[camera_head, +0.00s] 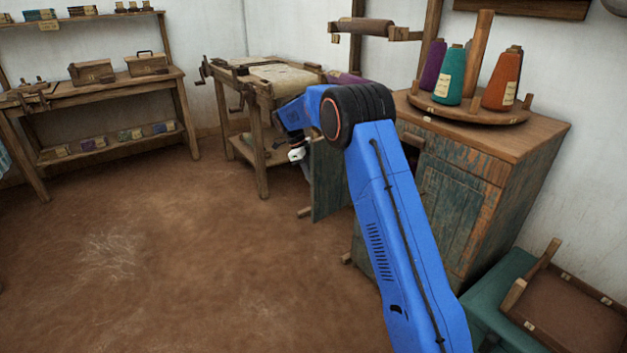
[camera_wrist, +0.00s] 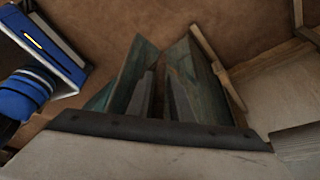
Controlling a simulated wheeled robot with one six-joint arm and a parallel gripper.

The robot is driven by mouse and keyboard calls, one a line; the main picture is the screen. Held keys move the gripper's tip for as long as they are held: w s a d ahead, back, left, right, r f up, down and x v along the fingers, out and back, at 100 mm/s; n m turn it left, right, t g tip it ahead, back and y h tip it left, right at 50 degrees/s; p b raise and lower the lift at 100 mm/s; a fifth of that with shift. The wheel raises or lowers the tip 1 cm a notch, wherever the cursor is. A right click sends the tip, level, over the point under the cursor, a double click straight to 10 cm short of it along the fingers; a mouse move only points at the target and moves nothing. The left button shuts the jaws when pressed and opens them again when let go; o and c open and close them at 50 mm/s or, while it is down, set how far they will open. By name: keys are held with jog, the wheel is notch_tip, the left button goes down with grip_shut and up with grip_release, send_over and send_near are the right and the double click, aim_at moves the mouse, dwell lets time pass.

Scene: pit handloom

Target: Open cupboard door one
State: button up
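The cupboard (camera_head: 487,150) stands at the right in the head view, with worn green paint on its front. One green door (camera_head: 329,182) stands swung out from its left side, partly behind my arm. Another green door panel (camera_head: 452,205) lies flush with the front. I see no number on either door. My gripper (camera_head: 297,155) shows as a small pale part just left of the open door's upper edge, mostly hidden by my arm. In the wrist view, worn green panels (camera_wrist: 203,88) rise beyond a dark bar. I cannot tell whether my gripper touches the door.
A round rack with thread cones (camera_head: 450,75) stands on the cupboard top. A teal stool or box (camera_head: 490,300) with a brown board (camera_head: 575,318) is at the lower right. A wooden work table (camera_head: 258,112) stands behind my gripper. The earthen floor (camera_head: 150,265) at left is clear.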

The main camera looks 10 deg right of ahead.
jog(key=v, duration=1.7)
jog(key=shift+r, duration=0.2)
